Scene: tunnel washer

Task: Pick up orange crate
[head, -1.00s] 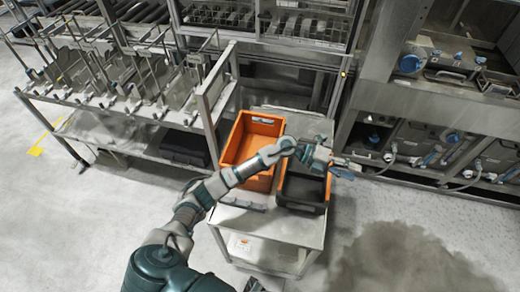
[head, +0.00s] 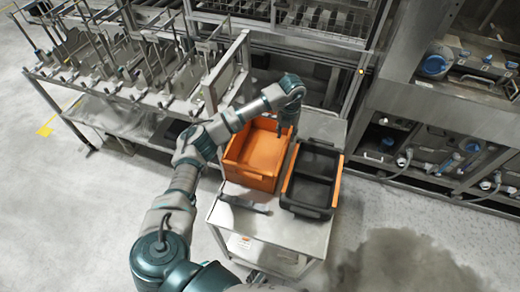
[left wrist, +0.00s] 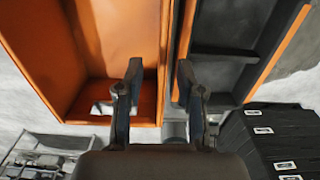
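The orange crate (head: 262,158) sits on a grey trolley, open side up, and looks empty inside. It also fills the left of the left wrist view (left wrist: 95,45). My left gripper (head: 287,128) is over the crate's right wall, beside the dark crate. In the left wrist view my left gripper (left wrist: 160,75) shows two fingers spread apart, with the orange crate's right wall between them in the picture. I cannot tell whether the fingers touch it. My right gripper is not in view.
A dark crate with orange sides (head: 311,180) stands close on the right of the orange crate. A metal rack (head: 120,110) is at the left and machinery (head: 440,140) at the right.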

